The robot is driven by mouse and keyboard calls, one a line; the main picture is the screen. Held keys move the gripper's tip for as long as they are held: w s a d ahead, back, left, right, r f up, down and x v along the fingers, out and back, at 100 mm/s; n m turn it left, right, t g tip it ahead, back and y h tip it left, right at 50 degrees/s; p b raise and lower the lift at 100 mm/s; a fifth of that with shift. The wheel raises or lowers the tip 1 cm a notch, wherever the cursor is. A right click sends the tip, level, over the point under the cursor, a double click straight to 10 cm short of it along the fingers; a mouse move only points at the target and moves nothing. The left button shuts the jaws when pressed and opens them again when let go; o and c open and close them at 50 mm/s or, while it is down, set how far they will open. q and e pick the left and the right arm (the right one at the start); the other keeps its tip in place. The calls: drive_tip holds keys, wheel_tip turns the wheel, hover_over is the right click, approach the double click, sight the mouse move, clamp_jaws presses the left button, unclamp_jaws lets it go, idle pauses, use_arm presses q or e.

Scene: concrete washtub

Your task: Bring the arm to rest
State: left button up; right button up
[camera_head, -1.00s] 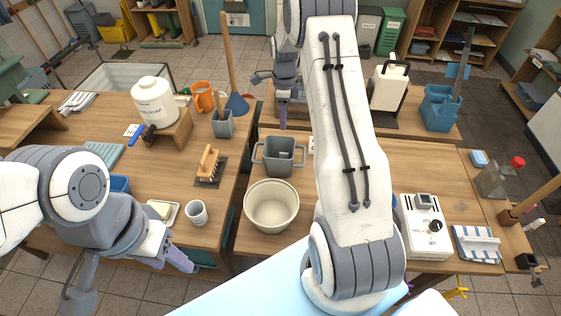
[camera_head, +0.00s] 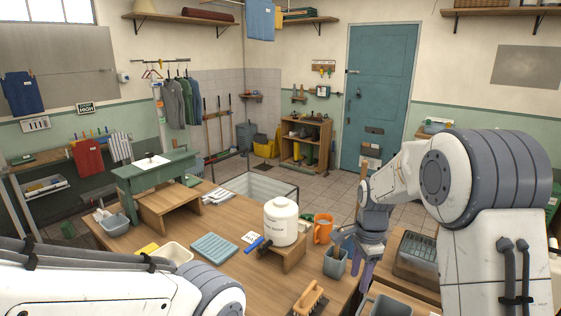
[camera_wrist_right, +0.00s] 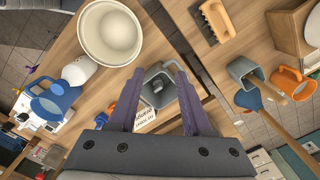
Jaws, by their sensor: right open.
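My right arm reaches in from the right in the head view. Its gripper (camera_head: 362,268) points down above the table's right part, near the grey cup (camera_head: 335,263). In the right wrist view the purple-grey fingers (camera_wrist_right: 158,80) are spread wide with nothing between them. A grey bucket (camera_wrist_right: 155,92) lies below, behind the fingers. My left arm crosses the lower left of the head view. Its gripper is out of the picture.
A white jug (camera_head: 281,222) on a wooden stand, an orange mug (camera_head: 322,229) and a brush (camera_head: 308,298) are near the right gripper. A cream bowl (camera_wrist_right: 109,33) shows in the wrist view. The wooden table (camera_head: 215,287) has some bare room.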

drive_tip(key=s+a+r+n, duration=0.3)
drive_tip(key=s+a+n, duration=0.55)
drive_tip(key=a, duration=0.25)
drive_tip(key=s+a+n+b, duration=0.1)
drive_tip(key=s+a+n, duration=0.1)
drive_tip(key=s+n, duration=0.5)
drive_tip(key=s+a+n+b, duration=0.1)
drive_tip(key=s+a+n, duration=0.1)
drive_tip(key=s+n, duration=0.6)
drive_tip(key=s, duration=0.5)
drive_tip(key=shift+s+a+f+y, duration=0.25)
drive_tip(key=shift+a+f+y, duration=0.1)
drive_tip(key=shift+f+y, duration=0.05)
